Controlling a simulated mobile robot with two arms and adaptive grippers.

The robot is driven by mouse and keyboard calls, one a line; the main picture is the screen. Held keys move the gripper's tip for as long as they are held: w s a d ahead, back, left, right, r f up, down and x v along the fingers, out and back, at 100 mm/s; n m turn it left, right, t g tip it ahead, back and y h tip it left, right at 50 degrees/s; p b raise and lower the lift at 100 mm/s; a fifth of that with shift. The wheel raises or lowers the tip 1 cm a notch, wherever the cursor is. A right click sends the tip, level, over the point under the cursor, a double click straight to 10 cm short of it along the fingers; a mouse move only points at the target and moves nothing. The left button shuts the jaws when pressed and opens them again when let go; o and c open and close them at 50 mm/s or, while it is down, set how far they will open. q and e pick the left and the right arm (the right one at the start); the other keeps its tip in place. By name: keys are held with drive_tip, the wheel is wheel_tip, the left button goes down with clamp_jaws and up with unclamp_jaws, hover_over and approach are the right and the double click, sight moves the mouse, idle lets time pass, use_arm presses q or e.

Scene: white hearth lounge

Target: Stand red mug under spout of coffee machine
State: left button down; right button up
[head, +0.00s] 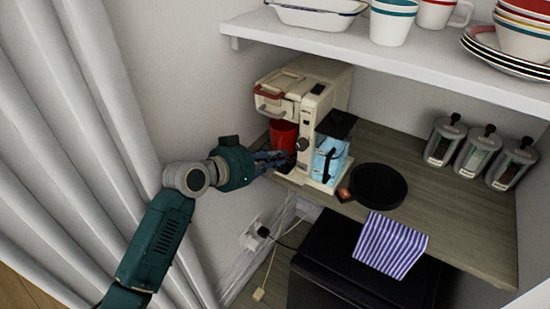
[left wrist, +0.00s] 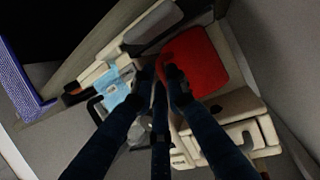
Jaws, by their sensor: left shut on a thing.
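The red mug (head: 283,134) is upright at the left front of the cream coffee machine (head: 318,88), below its front head, close to the tray. The spout itself is hidden by the head, so I cannot tell how exactly the mug lines up with it. My left gripper (head: 277,159) reaches in from the left, with its dark fingers at the mug's near side. In the left wrist view the mug (left wrist: 196,62) lies at the fingertips of the left gripper (left wrist: 160,75), which is shut on it. The gripped part is mostly hidden by the fingers. My right gripper is not in view.
A light blue jug (head: 329,160) stands at the machine's right side. A black round pan (head: 378,185) and several glass canisters (head: 477,150) are on the wooden counter. A shelf (head: 400,55) with dishes hangs above. A striped cloth (head: 391,244) hangs below the counter's front edge.

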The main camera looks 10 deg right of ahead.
use_arm(q)
drive_tip(key=c, duration=1.7)
unclamp_jaws()
drive_tip(key=shift+f, duration=0.1)
drive_tip(key=shift+c, duration=0.2)
drive_tip(key=v, duration=0.7)
drive_tip(key=shift+s+a+b, duration=0.15)
drive_tip(key=shift+a+b, duration=0.05)
drive_tip(key=shift+b, duration=0.15)
